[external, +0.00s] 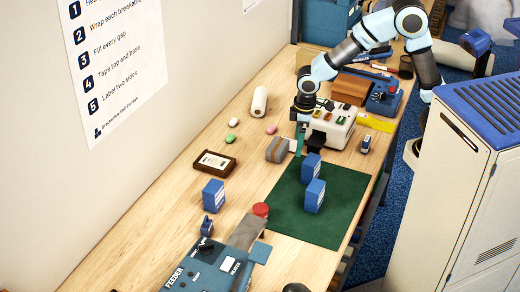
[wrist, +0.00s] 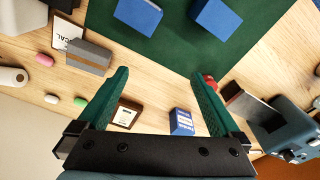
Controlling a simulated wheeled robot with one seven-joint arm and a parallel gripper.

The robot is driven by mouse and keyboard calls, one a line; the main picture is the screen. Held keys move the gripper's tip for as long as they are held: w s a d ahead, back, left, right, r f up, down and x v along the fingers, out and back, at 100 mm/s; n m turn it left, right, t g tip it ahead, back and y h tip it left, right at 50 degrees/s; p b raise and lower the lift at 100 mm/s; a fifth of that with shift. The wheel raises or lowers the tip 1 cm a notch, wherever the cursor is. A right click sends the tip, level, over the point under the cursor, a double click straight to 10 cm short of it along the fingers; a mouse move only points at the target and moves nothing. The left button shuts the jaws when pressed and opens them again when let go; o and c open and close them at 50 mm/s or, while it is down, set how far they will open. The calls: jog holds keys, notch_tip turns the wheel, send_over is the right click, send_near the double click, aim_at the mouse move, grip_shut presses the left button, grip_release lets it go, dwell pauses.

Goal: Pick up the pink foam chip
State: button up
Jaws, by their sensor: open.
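The pink foam chip (external: 271,129) lies on the bare wooden table, left of my gripper and toward the wall. In the wrist view the pink foam chip (wrist: 44,60) shows near the left edge, well outside the fingers. My gripper (external: 300,150) points down above the table, beside the grey block and the far-left edge of the green mat. In the wrist view my gripper (wrist: 160,75) has its green fingers wide apart with nothing between them.
A green chip (external: 230,138) and a pale chip (external: 233,122) lie nearby. A grey-brown block (external: 277,150) stands close to my gripper. A white roll (external: 259,101), a framed card (external: 210,164), blue boxes (external: 314,196) and a white machine (external: 334,128) surround it. The green mat (external: 285,220) has free room.

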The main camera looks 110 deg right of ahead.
jog(key=shift+n, duration=0.9)
jog(key=s+a, duration=0.2)
jog(key=a, duration=0.1)
jog(key=s+a+f, duration=0.1)
jog(key=a, duration=0.2)
jog(key=s+a, duration=0.2)
jog(key=a, duration=0.2)
jog(key=shift+s+a+f+b, duration=0.1)
jog(key=shift+s+f+b, duration=0.2)
jog(key=shift+s, duration=0.05)
jog(key=shift+n+t, duration=0.3)
jog(key=shift+n, duration=0.3)
jog(key=s+a, duration=0.2)
jog(key=s+a+f, duration=0.1)
jog(key=s+a, duration=0.2)
jog(key=shift+s+f, duration=0.15)
jog(key=shift+f, duration=0.05)
jog(key=shift+c, duration=0.6)
jog(key=shift+s+a, duration=0.2)
jog(key=shift+c, duration=1.6)
